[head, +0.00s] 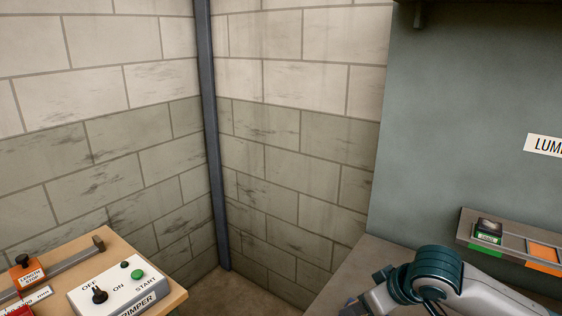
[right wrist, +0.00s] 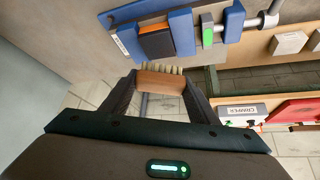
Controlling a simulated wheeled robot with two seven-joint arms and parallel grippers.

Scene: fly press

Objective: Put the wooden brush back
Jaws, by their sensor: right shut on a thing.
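The wooden brush (right wrist: 160,83) shows in the right wrist view, a brown wooden block with pale bristles (right wrist: 160,68) pointing away from the gripper. My right gripper (right wrist: 158,88) is shut on the brush, with one dark finger at each end of it. In the head view my right arm enters at the lower right, and its gripper and the brush are out of frame. My left gripper is in neither view.
A wall ledge (head: 510,243) at the right carries a dark box (head: 489,229) over a green patch and a bare orange patch (head: 544,251). A wooden bench (head: 125,250) with a crimper box (head: 121,288) and a length stop (head: 28,274) stands lower left. A block wall corner fills the middle.

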